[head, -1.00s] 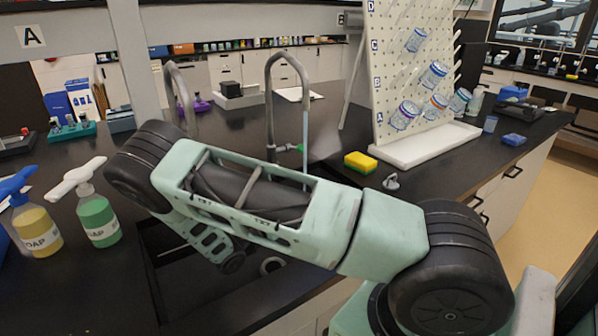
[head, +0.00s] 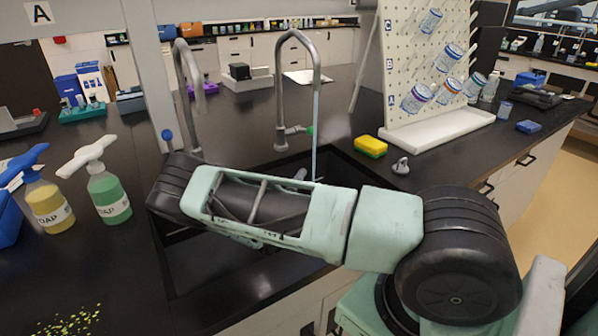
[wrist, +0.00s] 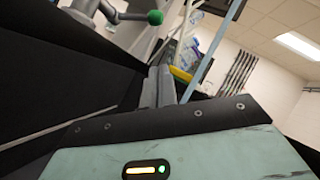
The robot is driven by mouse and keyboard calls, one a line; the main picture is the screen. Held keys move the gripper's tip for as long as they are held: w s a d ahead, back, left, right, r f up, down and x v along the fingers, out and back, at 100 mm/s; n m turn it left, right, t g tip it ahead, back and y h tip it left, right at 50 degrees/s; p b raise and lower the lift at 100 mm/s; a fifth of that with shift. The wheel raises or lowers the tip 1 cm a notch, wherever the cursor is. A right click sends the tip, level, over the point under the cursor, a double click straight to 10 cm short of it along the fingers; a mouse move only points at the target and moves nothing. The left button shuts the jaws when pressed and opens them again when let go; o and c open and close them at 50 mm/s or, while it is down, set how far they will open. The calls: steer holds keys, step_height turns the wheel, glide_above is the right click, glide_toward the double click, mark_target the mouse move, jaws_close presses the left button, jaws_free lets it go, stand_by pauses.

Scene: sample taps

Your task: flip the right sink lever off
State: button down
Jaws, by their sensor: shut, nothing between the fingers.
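The right tap (head: 280,95) is a grey gooseneck behind the sink. Its lever (head: 294,130) sticks out to the right at the base, with a green tip. In the wrist view the green knob (wrist: 155,17) shows at the top, beyond and left of my fingertips. A pale blue stream of water (head: 316,120) falls from the spout; it also crosses the wrist view (wrist: 212,45), just right of my fingers. My gripper (wrist: 160,75) is shut and empty, apart from the lever in the picture. In the head view my arm hides most of it.
The left tap (head: 190,95) has a blue-tipped lever (head: 167,135). A yellow-green sponge (head: 370,146), a small grey object (head: 401,166) and a white-based drying rack (head: 440,130) stand right of the sink. Soap bottles (head: 108,193) stand at left.

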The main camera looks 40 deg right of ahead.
mark_target(304, 130)
steer(key=w+d+r+p, duration=0.3)
steer(key=d+r, duration=0.3)
steer(key=d, duration=0.1)
steer(key=shift+w+d+r, duration=0.3)
steer(key=shift+r, duration=0.05)
